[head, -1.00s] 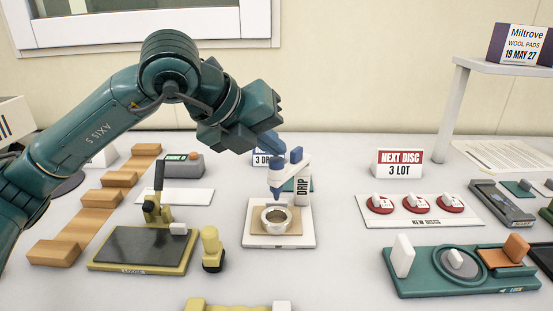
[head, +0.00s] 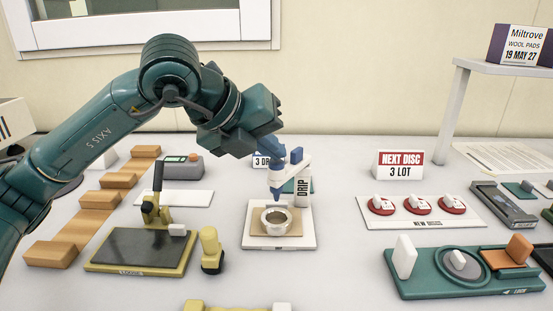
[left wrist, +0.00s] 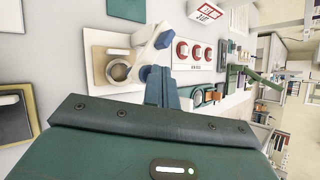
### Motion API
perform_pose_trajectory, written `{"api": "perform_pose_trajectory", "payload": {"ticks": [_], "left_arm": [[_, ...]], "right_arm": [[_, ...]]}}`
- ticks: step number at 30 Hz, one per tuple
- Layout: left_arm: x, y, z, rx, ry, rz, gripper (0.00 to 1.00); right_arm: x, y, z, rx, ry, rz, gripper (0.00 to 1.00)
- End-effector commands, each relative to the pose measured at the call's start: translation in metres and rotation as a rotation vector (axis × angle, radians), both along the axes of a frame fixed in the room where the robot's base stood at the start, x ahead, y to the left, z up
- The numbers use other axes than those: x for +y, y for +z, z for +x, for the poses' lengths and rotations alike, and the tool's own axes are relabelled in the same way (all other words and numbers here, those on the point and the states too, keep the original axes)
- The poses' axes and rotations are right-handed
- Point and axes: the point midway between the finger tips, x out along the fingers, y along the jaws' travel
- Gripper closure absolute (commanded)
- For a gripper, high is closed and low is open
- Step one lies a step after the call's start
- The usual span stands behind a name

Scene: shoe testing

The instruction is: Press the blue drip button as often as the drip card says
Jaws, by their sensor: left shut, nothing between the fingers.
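The drip stand (head: 305,190) is white, marked DRIP, with a blue nozzle (head: 277,180) above a pale ring-shaped cup (head: 276,219) on a tan square. The blue drip button (head: 296,154) is on top of the stand. The drip card (head: 262,161) behind is partly hidden by my gripper; "3 DR" is readable. My left gripper (head: 270,148) is shut and empty, its blue fingers just left of the button; I cannot tell whether they touch. In the left wrist view, my shut fingers (left wrist: 160,88) are beside the stand (left wrist: 125,52). My right gripper is not in view.
A yellow-framed dark plate (head: 135,250) and a small yellow post (head: 211,250) stand left of the drip stand. A tray of red discs (head: 420,222), a NEXT DISC card reading 3 LOT (head: 399,164) and a green fixture (head: 400,285) are at the right.

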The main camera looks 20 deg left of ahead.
Motion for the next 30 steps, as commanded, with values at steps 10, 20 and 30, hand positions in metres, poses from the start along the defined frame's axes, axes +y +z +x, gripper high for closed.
{"api": "perform_pose_trajectory", "payload": {"ticks": [10,20,30], "left_arm": [[0.0,0.01,0.0,0.001,-0.001,0.0,1.0],[0.0,0.017,0.0,0.002,-0.001,0.001,1.0],[0.0,0.03,0.0,0.001,-0.001,0.0,1.0]], "right_arm": [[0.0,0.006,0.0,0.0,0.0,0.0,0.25],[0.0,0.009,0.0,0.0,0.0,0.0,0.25],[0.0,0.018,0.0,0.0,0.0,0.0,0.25]]}}
